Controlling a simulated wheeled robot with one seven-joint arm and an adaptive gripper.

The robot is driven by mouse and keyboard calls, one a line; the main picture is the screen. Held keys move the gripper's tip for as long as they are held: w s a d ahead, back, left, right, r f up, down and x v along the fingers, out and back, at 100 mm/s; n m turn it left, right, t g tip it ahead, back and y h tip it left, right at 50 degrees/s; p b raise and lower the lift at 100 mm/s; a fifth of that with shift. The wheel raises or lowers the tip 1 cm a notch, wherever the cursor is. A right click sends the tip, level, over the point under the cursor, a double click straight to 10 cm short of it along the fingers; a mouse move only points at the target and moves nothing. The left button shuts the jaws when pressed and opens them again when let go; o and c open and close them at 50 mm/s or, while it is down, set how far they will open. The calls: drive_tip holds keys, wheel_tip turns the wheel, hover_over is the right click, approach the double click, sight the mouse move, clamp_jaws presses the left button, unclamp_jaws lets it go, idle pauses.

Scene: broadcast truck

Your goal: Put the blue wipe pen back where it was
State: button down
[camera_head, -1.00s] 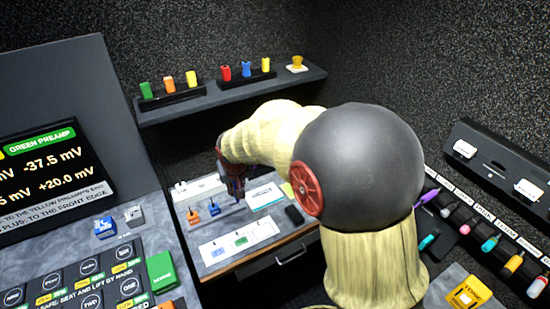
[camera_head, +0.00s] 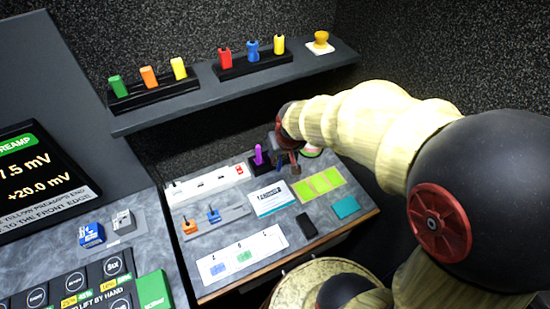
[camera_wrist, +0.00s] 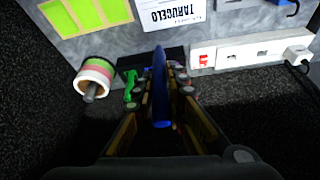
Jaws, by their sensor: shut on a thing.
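The blue wipe pen (camera_wrist: 161,88) is between the fingers of my gripper (camera_wrist: 162,118) in the wrist view. My gripper (camera_head: 289,158) is over the back of the grey desk in the head view, where the blue pen cannot be made out. A black holder (camera_wrist: 128,68) lies behind the pen's far end in the wrist view. I cannot tell whether the pen is in it or above it. In the head view a purple upright pen (camera_head: 258,154) stands at the black holder (camera_head: 256,168), just left of my gripper.
A white power strip (camera_head: 210,183) lies left of the holder. A tape roll (camera_wrist: 93,78) and a green item (camera_wrist: 130,84) are close to my gripper. A white card (camera_head: 271,198) and green notes (camera_head: 320,185) lie in front. A shelf (camera_head: 200,105) hangs above.

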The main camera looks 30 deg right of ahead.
drive_tip(key=shift+w+d+f+b, duration=0.75)
drive_tip(key=shift+w+f+b, duration=0.2)
drive_tip(key=shift+w+f, duration=1.25)
drive_tip(key=shift+w+d+f+b, duration=0.8)
drive_tip(key=shift+w+f+b, duration=0.2)
drive_tip(key=shift+w+f, duration=1.2)
drive_tip(key=shift+w+d+f+b, duration=0.75)
drive_tip(key=shift+w+f+b, duration=0.2)
drive_tip(key=shift+w+f, duration=1.25)
drive_tip(key=shift+f, duration=0.15)
drive_tip(key=c, duration=1.9)
unclamp_jaws()
drive_tip(key=shift+o, duration=0.4)
